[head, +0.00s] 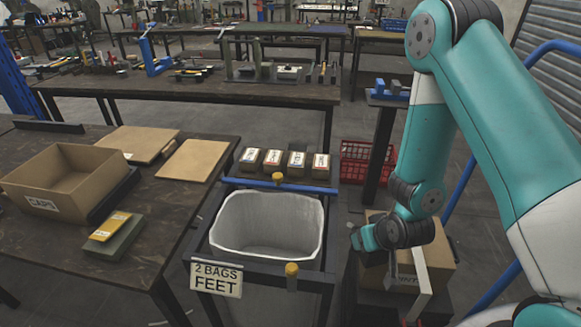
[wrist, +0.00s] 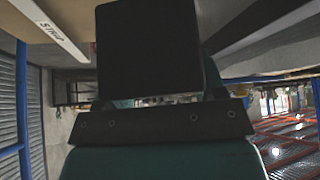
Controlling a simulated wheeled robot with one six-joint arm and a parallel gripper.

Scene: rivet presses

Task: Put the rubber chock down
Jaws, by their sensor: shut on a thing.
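The rubber chock (wrist: 150,45) looks like a plain black block. It fills the upper middle of the wrist view. My gripper (wrist: 160,98) is shut on it, with slivers of teal showing at the block's sides. In the head view my gripper (head: 358,240) hangs at the end of the arm, just left of a cardboard box (head: 441,262). I cannot make out the chock in the head view. What lies under the chock is hidden, so I cannot tell whether it touches anything.
A lined bin (head: 267,222) with a "2 BAGS FEET" sign (head: 216,279) stands left of my gripper. Several small boxes (head: 272,158) sit behind it. A table at left holds a CAPS box (head: 42,204) and boards (head: 193,160). A red crate (head: 358,162) stands behind.

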